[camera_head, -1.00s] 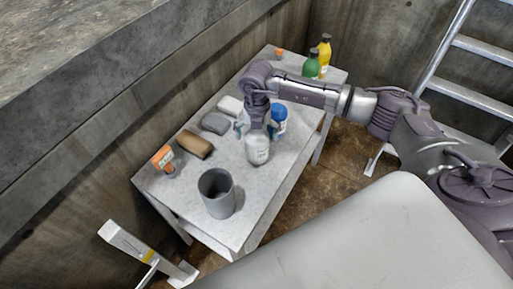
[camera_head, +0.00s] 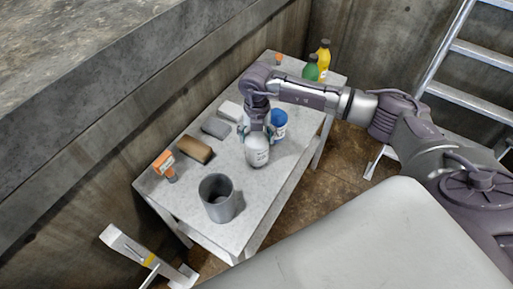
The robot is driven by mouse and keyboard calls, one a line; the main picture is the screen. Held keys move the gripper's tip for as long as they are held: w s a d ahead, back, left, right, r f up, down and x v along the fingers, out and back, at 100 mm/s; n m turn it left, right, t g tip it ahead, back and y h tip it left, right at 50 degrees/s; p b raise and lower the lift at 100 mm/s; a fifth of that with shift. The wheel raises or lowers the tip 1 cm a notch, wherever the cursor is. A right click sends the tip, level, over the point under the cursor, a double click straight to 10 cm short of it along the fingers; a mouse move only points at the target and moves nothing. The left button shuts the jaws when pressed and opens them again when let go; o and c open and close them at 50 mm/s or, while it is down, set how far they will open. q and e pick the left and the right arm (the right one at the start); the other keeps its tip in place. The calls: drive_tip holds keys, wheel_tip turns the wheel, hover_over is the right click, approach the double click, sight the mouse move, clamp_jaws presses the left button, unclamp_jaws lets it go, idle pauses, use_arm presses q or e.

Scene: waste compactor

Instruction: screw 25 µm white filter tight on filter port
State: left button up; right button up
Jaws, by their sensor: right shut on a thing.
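A white rounded canister (camera_head: 257,157) with a small printed label stands upright on the grey table, right of the middle. It looks like a bottle or filter; I cannot read the print, so I cannot tell whether it is the 25 µm one. My right gripper (camera_head: 257,134) points down over it and is shut on its upper part, with fingers on both sides. The canister's top is hidden by the gripper. My left gripper is out of view. I cannot make out a filter port.
A blue canister (camera_head: 279,121) stands close behind the gripper. Green (camera_head: 310,70) and yellow (camera_head: 323,56) bottles stand at the far end. A concrete wall borders the left.

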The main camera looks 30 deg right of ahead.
drive_tip(key=shift+r+p, duration=1.05)
drive_tip(key=shift+r, duration=0.8)
drive_tip(key=shift+f, duration=0.15)
